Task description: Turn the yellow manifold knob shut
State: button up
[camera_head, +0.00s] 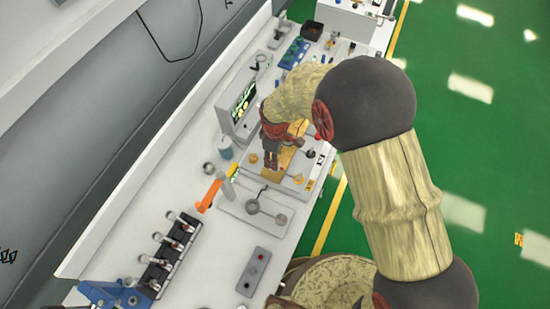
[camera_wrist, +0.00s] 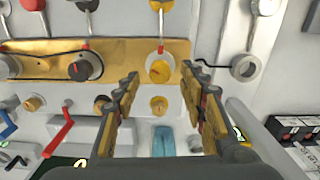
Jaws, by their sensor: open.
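The brass-yellow manifold (camera_wrist: 118,56) runs across the upper left of the wrist view. At its right end is a round yellow knob (camera_wrist: 159,71) with a pale marking. My gripper (camera_wrist: 163,80) is open, with one finger on each side of this knob's place in the picture. No contact with the knob shows. In the head view the manifold (camera_head: 286,158) is partly hidden by my gripper (camera_head: 271,163) and arm. A dark knob (camera_wrist: 84,68) sits further left on the manifold.
Smaller yellow knobs (camera_wrist: 159,105) sit on the panel just below the manifold. A red lever (camera_wrist: 60,132) is at lower left, a grey round fitting (camera_wrist: 245,67) at right. In the head view, an orange lever (camera_head: 210,195) and a valve row (camera_head: 168,250) lie nearer on the bench.

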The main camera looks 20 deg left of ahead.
jog(key=shift+f, duration=1.15)
jog(key=shift+c, duration=1)
grip_shut()
